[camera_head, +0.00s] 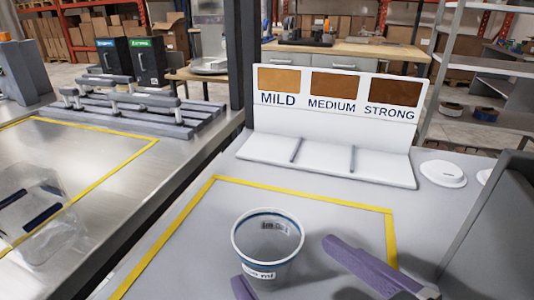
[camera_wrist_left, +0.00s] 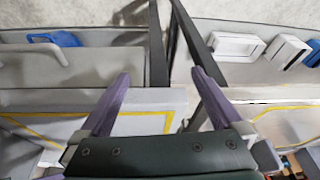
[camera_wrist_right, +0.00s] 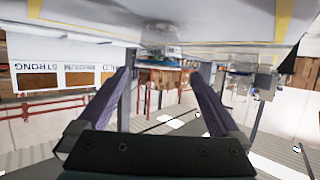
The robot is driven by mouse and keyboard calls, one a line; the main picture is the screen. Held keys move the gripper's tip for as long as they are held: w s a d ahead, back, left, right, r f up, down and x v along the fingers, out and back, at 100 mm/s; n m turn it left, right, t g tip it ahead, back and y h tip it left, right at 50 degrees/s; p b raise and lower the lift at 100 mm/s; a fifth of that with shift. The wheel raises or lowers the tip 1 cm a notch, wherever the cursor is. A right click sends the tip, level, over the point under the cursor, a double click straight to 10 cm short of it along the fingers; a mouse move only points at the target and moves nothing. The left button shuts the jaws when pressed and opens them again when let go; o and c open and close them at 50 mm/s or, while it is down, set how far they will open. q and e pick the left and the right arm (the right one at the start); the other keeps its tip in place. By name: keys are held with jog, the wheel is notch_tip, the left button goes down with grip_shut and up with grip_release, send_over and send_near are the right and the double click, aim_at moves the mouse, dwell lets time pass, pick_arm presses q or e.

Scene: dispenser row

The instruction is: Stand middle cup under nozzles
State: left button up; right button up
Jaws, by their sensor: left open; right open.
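One cup (camera_head: 268,248) with a blue rim and a partly readable "ml" label stands upright inside a yellow outline on the grey counter. My right gripper (camera_head: 284,262) is open, with one purple finger right of the cup and the other at its lower left; I cannot tell whether they touch it. In the right wrist view, upside down, the cup (camera_wrist_right: 160,50) shows beyond the gap between the open fingers (camera_wrist_right: 160,72). My left gripper (camera_wrist_left: 160,78) is open and empty; it is not seen in the head view. No nozzles can be made out clearly.
A white stand (camera_head: 330,165) marked MILD, MEDIUM and STRONG has a divided, empty shelf behind the cup. A white lid (camera_head: 443,173) lies to its right. A clear container (camera_head: 40,190) and a metal rack (camera_head: 135,108) are at left. A grey panel (camera_head: 495,235) stands at right.

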aim_at(255, 225)
jog(key=x, duration=0.4)
jog(key=shift+w+a+f+b, duration=0.1)
jog(key=shift+w+b, duration=0.15)
jog(key=shift+b, duration=0.15)
jog(key=b+x, duration=0.1)
jog(key=x, duration=0.4)
jog(key=shift+w, duration=0.4)
jog(key=shift+c, duration=0.2)
jog(key=c, duration=1)
